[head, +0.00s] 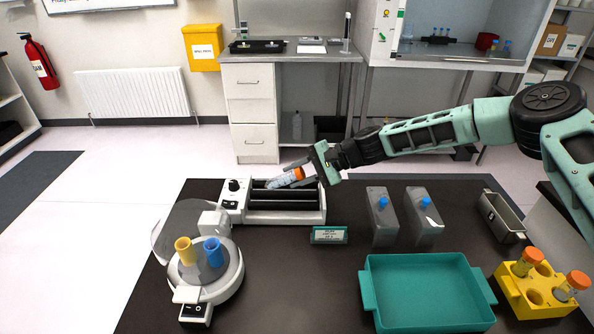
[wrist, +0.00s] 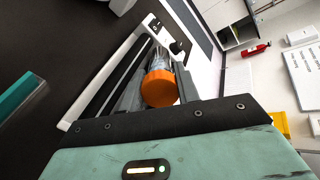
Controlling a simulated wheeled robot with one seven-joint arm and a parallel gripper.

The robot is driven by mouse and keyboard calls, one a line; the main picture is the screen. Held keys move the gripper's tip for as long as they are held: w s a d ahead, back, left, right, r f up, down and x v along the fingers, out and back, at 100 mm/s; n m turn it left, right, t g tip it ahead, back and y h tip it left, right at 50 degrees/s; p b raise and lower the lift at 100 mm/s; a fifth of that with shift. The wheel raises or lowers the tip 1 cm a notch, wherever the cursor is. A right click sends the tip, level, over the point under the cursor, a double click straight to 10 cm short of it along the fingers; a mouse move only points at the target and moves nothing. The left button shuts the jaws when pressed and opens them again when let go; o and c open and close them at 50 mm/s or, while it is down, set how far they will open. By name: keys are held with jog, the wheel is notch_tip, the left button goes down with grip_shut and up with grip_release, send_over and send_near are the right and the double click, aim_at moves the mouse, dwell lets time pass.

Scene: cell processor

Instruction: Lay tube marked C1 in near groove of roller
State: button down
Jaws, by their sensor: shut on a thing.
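My gripper (head: 322,165) is shut on a clear tube with an orange cap (head: 286,178). The orange cap faces the wrist camera in the wrist view (wrist: 160,88). The tube's mark cannot be read. The gripper holds the tube over the roller (head: 275,217), a white frame with dark rollers and a knob at its left end. The tube is tilted, its clear end lower and to the left. I cannot tell whether it touches the rollers. The roller also shows in the wrist view (wrist: 66,124), beneath and beside the tube.
A centrifuge (head: 225,272) with yellow and blue inserts stands at front left. A yellow rack (head: 510,292) holds orange-capped tubes at right. A teal tray (head: 367,262), two grey blocks with blue tops (head: 382,222) and a small label stand (head: 328,235) are near the roller.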

jog(key=shift+f, duration=0.55)
jog(key=c, duration=0.9)
grip_release()
jog(key=shift+c, duration=0.2)
jog(key=shift+d+r, duration=0.1)
jog(key=b+v, duration=0.3)
jog(key=v, duration=1.4)
jog(key=shift+b, duration=0.3)
jog(key=shift+s+d, duration=0.1)
